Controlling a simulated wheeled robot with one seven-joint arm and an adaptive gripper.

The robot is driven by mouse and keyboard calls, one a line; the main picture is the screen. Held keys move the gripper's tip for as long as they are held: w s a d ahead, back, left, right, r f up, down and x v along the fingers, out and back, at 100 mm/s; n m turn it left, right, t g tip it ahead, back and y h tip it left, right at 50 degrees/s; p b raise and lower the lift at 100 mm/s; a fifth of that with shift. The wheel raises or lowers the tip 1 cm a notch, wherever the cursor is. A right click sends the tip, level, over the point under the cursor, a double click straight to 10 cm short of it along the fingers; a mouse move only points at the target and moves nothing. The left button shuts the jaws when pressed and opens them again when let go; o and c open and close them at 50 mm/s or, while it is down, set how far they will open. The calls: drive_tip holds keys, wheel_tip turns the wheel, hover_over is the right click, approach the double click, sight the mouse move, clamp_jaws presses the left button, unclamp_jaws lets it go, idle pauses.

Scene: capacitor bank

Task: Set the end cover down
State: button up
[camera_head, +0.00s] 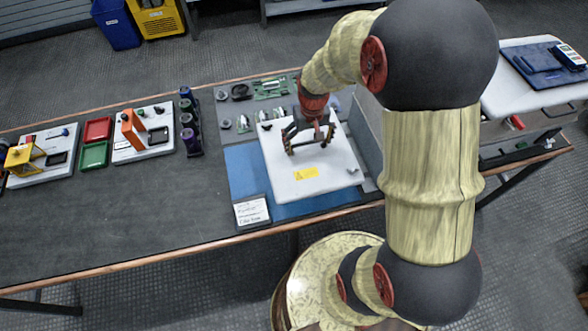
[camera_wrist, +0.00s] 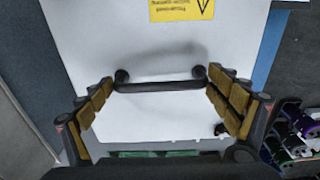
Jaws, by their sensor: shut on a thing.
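The end cover (camera_head: 335,172) is a flat white panel with a yellow warning label and a dark bar handle. It lies level over the blue mat (camera_head: 240,170) and part of the grey board behind it. I cannot tell whether it touches them or hangs just above. My gripper (camera_head: 308,147) points down at the cover's middle. In the wrist view my gripper (camera_wrist: 161,84) has its padded fingers at both ends of the handle (camera_wrist: 160,88), shut on it. The white panel (camera_wrist: 140,45) fills most of that view. What lies under the cover is hidden.
Small parts and a green circuit board (camera_head: 270,88) sit behind the cover. Dark cylinders (camera_head: 188,108), two white fixture plates (camera_head: 145,146) and red and green trays (camera_head: 94,154) stand left. A paper card (camera_head: 251,211) lies at the front edge. Bare dark bench lies front left.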

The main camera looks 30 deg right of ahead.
sight(307, 159)
wheel_tip(307, 159, down, 10)
drive_tip(key=b, duration=0.3)
drive_tip(key=shift+r, duration=0.25)
drive_tip(key=shift+f, duration=0.1)
drive_tip(key=o, duration=1.5)
drive_tip(key=shift+o, duration=0.2)
drive_tip(key=r+p, duration=0.1)
drive_tip(key=r, duration=0.3)
drive_tip(key=r+p, duration=0.1)
drive_tip(key=r, duration=0.3)
drive_tip(key=r+p, duration=0.1)
drive_tip(key=r, duration=0.3)
drive_tip(key=shift+s+a+r+p, duration=0.1)
drive_tip(key=shift+s+r+p, duration=0.15)
drive_tip(key=shift+s+p, duration=0.05)
drive_tip(key=s+a+r+n+t, duration=0.1)
drive_tip(key=s+a+r, duration=0.1)
drive_tip(key=r, duration=0.5)
drive_tip(key=s+a+r+t, duration=0.1)
drive_tip(key=s+a+r, duration=0.15)
drive_tip(key=r, duration=0.45)
drive_tip(key=s+a+r+n+t, duration=0.1)
drive_tip(key=s+a+r+t, duration=0.2)
drive_tip(key=s+r, duration=0.6)
drive_tip(key=shift+s+a, duration=1)
drive_tip(key=shift+a, duration=0.1)
